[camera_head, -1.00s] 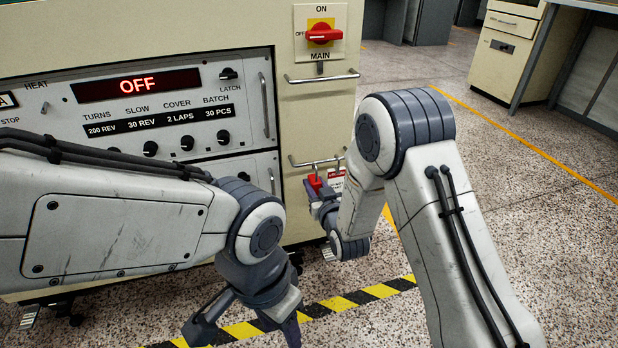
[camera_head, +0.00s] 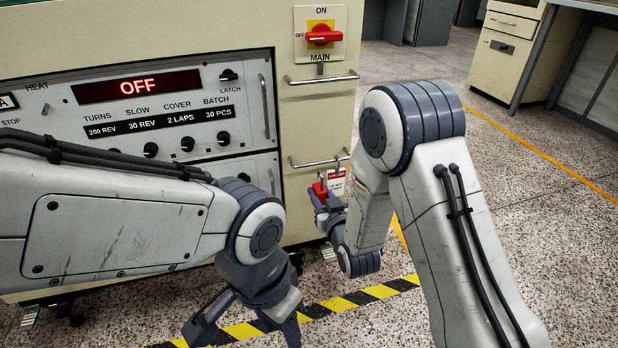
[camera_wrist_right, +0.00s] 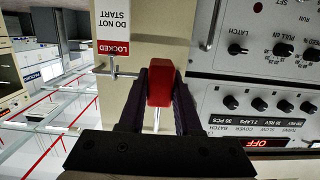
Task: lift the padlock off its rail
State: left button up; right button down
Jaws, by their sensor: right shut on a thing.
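The red padlock (camera_head: 320,188) is at the machine's front, just below the lower metal rail (camera_head: 318,162). My right gripper (camera_head: 325,196) is shut on its body; the wrist view shows the red padlock (camera_wrist_right: 160,84) between the two dark fingers. Its silvery shackle (camera_wrist_right: 156,120) points away from the red body. Whether the shackle is still around the rail I cannot tell, as the fingers hide part of it. My left gripper (camera_head: 245,325) is open and empty, low in front of the machine.
A red and white "LOCKED DO NOT START" tag (camera_wrist_right: 113,30) hangs right beside the padlock. The red main switch (camera_head: 322,36) and an upper rail (camera_head: 321,79) are above.

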aim_at(323, 193)
jog(key=shift+r+p+v, duration=0.1)
jog(key=shift+r+v, duration=0.1)
jog(key=shift+v, duration=0.85)
jog(key=shift+r+p+v, duration=0.1)
jog(key=shift+r+v, duration=0.15)
jog(key=shift+v, duration=0.75)
jog(key=shift+r+p+v, duration=0.1)
jog(key=shift+r+v, duration=0.1)
jog(key=shift+v, duration=0.85)
